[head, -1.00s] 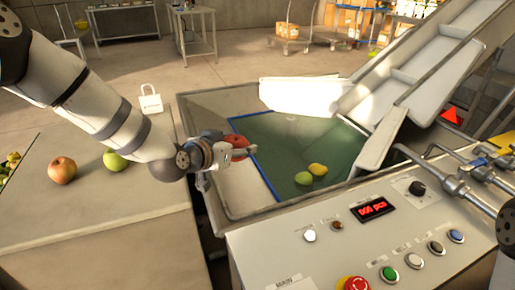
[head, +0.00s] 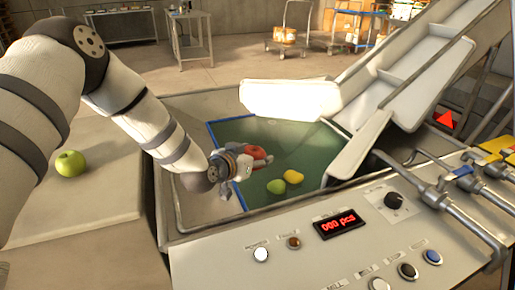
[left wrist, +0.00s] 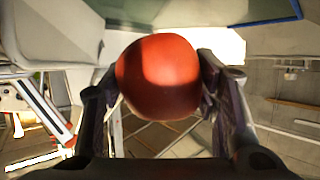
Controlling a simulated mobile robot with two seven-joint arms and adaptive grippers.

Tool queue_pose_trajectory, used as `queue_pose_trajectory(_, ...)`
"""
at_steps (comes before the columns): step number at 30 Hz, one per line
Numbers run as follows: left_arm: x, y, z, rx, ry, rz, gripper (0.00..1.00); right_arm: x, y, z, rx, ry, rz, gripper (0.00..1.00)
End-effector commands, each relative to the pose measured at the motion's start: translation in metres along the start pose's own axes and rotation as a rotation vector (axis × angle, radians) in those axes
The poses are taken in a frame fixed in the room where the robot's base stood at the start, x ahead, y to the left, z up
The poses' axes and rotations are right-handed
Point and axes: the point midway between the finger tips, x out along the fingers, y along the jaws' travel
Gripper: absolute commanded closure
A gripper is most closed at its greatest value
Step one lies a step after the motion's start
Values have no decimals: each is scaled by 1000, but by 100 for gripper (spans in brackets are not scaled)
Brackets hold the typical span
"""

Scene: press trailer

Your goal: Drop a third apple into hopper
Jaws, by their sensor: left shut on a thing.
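My left gripper (head: 240,165) is over the hopper (head: 172,212) and shut on a red apple (left wrist: 158,77). In the head view the red apple (head: 259,153) is partly hidden behind the gripper. In the left wrist view the fingers lie on both sides of the apple. Inside the hopper, on the green floor, lie a green apple (head: 276,186) and a yellow one (head: 293,176), side by side, just right of the held apple in the picture. Another green apple (head: 70,163) stands on the table (head: 110,205) at left. My right gripper is not in view.
A sloped white conveyor (head: 400,90) rises from the hopper's right side. The control panel (head: 300,255) with buttons and a red display (head: 338,223) stands in front of the hopper. Pipes (head: 440,195) run at the right. Carts (head: 290,30) stand far behind.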

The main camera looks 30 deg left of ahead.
Motion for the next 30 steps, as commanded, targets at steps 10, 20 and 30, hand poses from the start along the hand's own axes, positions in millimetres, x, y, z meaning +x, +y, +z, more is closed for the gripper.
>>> queue_pose_trajectory(10,5,0,10,0,5,1,77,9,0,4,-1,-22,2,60)
queue_pose_trajectory(20,5,0,11,0,3,1,22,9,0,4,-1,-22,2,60)
queue_pose_trajectory(30,-49,0,11,-2,2,1,22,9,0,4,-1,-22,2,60)
